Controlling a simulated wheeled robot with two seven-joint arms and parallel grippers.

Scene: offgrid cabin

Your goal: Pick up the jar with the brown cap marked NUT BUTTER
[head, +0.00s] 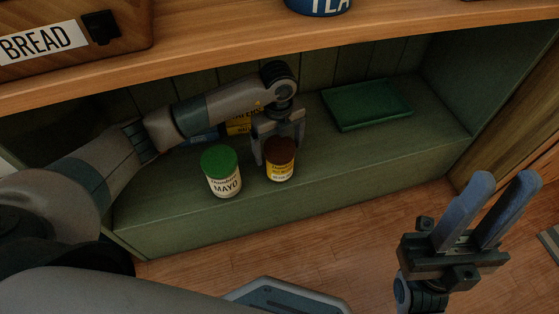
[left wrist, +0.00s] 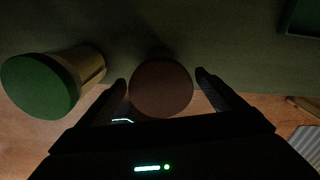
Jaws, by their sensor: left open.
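The jar with the brown cap (head: 280,172) stands upright on the green shelf, with a yellow label whose small print I cannot read fully. In the left wrist view its brown cap (left wrist: 161,88) lies between the two fingers. My left gripper (head: 279,146) is open, with its fingers around the jar from above and behind; I cannot tell whether they touch it. My right gripper (head: 508,187) is open and empty at the lower right, in front of the shelf and away from the jar.
A MAYO jar with a green cap (head: 222,172) stands close left of the brown-capped jar and shows in the left wrist view (left wrist: 42,86). Yellow and blue packages (head: 238,126) lie behind, partly hidden by my arm. A green tray (head: 367,104) lies at the back right. The wooden counter (head: 400,28) overhangs the shelf (head: 400,150).

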